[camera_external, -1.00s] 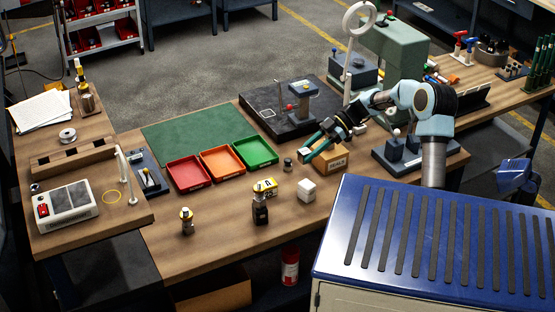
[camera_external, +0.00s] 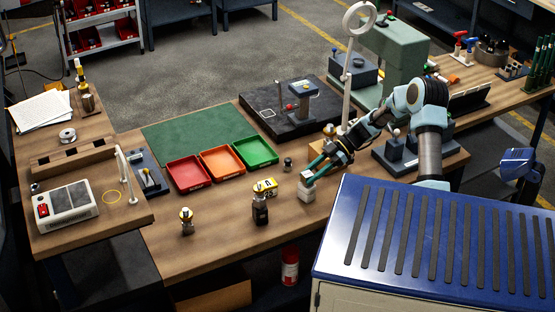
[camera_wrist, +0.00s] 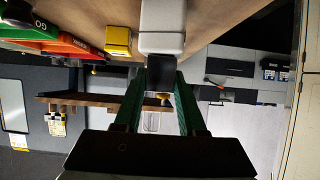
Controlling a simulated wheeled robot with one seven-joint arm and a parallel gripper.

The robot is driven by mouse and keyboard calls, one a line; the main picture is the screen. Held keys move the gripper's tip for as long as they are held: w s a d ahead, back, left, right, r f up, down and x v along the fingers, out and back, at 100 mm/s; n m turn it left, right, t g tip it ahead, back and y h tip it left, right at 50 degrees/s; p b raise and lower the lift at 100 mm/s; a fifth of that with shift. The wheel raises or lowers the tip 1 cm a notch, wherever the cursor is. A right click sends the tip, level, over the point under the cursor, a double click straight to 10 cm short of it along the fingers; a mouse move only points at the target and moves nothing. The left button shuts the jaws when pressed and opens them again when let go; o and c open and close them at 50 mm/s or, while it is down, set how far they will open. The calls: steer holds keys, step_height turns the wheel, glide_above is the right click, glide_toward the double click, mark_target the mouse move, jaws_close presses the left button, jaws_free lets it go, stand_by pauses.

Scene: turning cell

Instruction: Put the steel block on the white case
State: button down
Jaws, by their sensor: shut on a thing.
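The white case (camera_external: 306,193) stands on the wooden bench right of the yellow box. It also shows at the top of the wrist view (camera_wrist: 162,42), where the picture is upside down. The block is right at the upper side of the case. I cannot tell whether they touch or a small gap remains. The block is hard to make out in the external view.
A yellow box (camera_external: 266,186) and a dark bottle-like item (camera_external: 260,210) stand left of the case. A small dark weight (camera_external: 288,164) is behind. Red, orange and green trays (camera_external: 255,152) lie further left. My blue base is at the right.

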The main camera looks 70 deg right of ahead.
steer(key=c, duration=0.9)
jaws_free()
steer(key=shift+f, duration=0.15)
steer(key=shift+c, duration=0.2)
steer(key=o, duration=0.5)
steer(key=shift+c, duration=0.2)
steer(key=shift+r, duration=0.2)
steer(key=shift+s+d, duration=0.2)
steer(key=shift+d, duration=0.05)
steer(key=b+v, duration=0.3)
steer(key=v, duration=0.8)
steer(key=shift+s+r, duration=0.15)
